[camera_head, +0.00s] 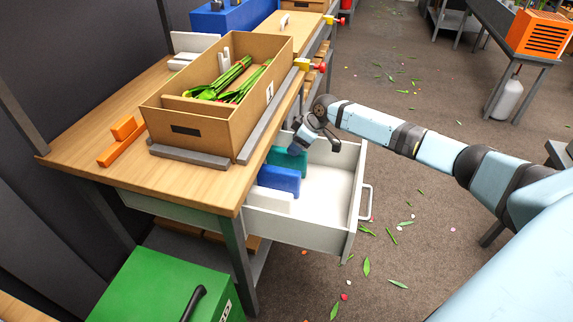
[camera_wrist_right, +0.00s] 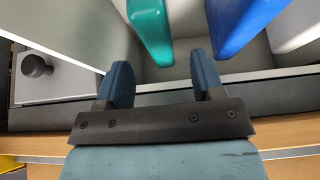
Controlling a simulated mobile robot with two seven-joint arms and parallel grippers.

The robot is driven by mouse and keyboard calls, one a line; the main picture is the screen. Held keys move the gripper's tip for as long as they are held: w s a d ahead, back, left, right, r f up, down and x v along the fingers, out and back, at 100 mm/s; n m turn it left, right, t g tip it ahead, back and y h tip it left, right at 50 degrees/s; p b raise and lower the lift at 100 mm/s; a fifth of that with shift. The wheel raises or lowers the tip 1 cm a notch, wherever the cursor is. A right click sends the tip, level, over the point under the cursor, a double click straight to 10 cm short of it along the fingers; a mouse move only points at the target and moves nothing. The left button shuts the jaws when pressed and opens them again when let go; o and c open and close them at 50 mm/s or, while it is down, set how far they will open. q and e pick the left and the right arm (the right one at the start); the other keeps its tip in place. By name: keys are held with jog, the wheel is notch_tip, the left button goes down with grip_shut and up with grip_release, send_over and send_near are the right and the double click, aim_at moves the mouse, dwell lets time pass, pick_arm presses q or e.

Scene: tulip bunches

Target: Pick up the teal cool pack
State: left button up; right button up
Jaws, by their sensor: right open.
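The teal cool pack (camera_head: 288,159) stands on edge in the open white drawer, at the back of a row of packs. It also shows in the right wrist view (camera_wrist_right: 150,28), ahead of the fingers and in line with the gap between them. My right gripper (camera_head: 302,140) is over the drawer, just above the teal pack in the head view. Its two blue fingers (camera_wrist_right: 162,80) are apart with nothing held between them. Whether a finger touches the pack I cannot tell. My left gripper is not in view.
A blue pack (camera_head: 279,180) and a white pack (camera_head: 270,200) stand in front of the teal one. The drawer (camera_head: 325,195) is bare at right. A cardboard box (camera_head: 195,128) with tulips sits on the wooden bench (camera_head: 75,125) above. A green case (camera_head: 150,285) stands at lower left.

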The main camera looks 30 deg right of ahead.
aim_at(287, 154)
jog(key=shift+b+x, duration=0.65)
jog(key=shift+x, duration=2.5)
jog(key=shift+r, duration=0.1)
jog(key=shift+f, duration=0.3)
jog(key=c, duration=1)
jog(key=shift+w, duration=0.1)
grip_shut()
jog(key=shift+r, duration=0.15)
